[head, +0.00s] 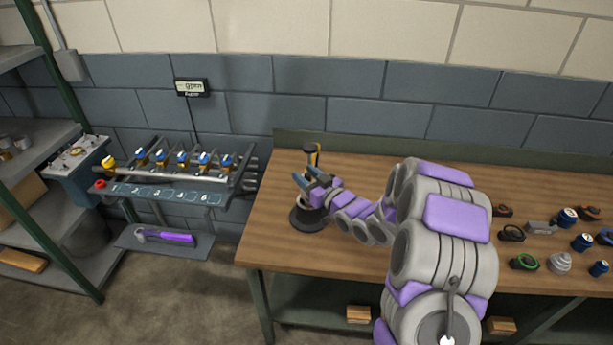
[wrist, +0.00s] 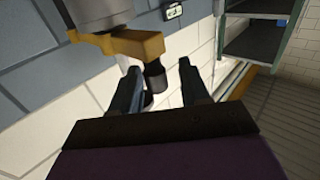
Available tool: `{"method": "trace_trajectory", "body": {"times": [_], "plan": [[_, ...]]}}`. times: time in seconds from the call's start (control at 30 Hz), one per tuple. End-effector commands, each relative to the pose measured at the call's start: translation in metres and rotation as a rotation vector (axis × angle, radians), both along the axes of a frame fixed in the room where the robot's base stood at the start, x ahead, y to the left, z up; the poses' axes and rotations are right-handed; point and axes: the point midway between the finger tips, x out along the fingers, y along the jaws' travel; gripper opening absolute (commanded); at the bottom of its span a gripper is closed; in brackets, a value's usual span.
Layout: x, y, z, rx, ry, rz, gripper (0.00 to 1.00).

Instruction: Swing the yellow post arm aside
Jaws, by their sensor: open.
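The yellow post arm (wrist: 138,44) shows large at the upper left of the wrist view, with a dark rounded piece (wrist: 155,77) hanging from its end. In the head view the post's yellow and black top (head: 312,155) rises behind my gripper. My gripper (head: 304,178) is open near the post, over a dark round base (head: 308,218) on the bench. In the wrist view its two fingers (wrist: 162,88) stand apart, and the dark piece shows between them in the picture. I cannot tell whether a finger touches it.
The wooden bench (head: 270,237) has free room around the base. A rack of valves (head: 182,162) and a purple-handled tool (head: 165,236) are at left.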

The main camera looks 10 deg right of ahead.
Motion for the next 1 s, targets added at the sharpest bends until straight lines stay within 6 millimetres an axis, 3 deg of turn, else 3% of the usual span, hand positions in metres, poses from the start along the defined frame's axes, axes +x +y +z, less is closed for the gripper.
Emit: {"method": "trace_trajectory", "body": {"times": [0.3, 0.77, 1.0], "plan": [[0.0017, -0.0002, 0.0003, 0.001, 0.000, -0.001, 0.45], [0.0022, -0.0004, 0.0006, 0.001, -0.002, -0.002, 0.01], [0.0022, -0.0003, 0.0007, 0.001, -0.002, -0.001, 0.00]]}}
